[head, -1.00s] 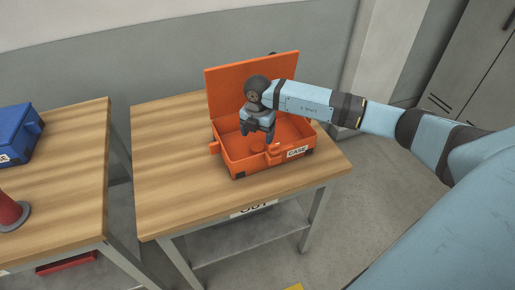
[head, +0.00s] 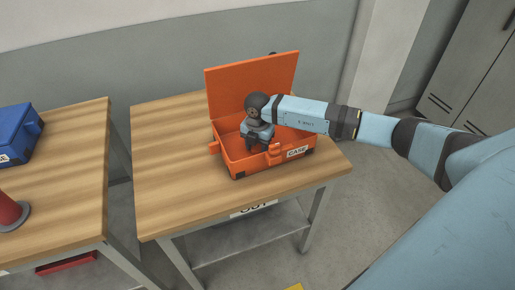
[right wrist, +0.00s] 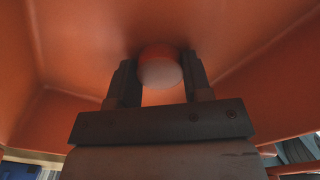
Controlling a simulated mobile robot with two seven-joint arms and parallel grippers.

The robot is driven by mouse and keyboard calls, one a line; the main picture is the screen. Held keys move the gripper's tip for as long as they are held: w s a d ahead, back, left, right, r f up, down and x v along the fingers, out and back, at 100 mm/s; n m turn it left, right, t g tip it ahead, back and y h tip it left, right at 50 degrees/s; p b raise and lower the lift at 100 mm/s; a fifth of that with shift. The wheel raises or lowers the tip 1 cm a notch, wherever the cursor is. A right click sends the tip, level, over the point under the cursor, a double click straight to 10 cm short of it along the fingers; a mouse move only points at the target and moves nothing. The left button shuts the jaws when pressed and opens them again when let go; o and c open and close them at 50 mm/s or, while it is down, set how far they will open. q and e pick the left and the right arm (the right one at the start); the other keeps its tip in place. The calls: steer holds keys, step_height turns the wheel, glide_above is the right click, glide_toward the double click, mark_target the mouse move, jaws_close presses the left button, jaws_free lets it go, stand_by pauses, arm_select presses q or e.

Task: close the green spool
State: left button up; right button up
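No green spool shows in either view. An open orange case (head: 238,165) stands on the right-hand wooden table, its lid raised at the back. My right gripper (head: 259,146) is lowered inside the case. In the head view the gripper hides this piece. My left gripper is not in view.
The right-hand table (head: 165,150) is clear left of the case. On the left-hand table (head: 75,165) are a blue case (head: 18,135) and a red piece with a grey flange (head: 10,213). A gap separates the tables. Grey cabinets (head: 465,75) stand at the right.

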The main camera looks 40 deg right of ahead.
mark_target(258, 146)
steer(key=shift+r, duration=0.1)
step_height(258, 146, up, 20)
steer(key=shift+p, duration=0.4)
stand_by(0.6)
steer(key=s+a+r+m, duration=0.2)
steer(key=s+a+m, duration=0.2)
steer(key=m, duration=0.8)
steer(key=s+a+r+m, duration=0.2)
steer(key=s+a+m, duration=0.2)
steer(key=a+m, duration=0.4)
steer(key=m, duration=0.4)
steer(key=shift+s+a, duration=0.25)
steer(key=shift+s, duration=0.05)
steer(key=shift+r, duration=0.1)
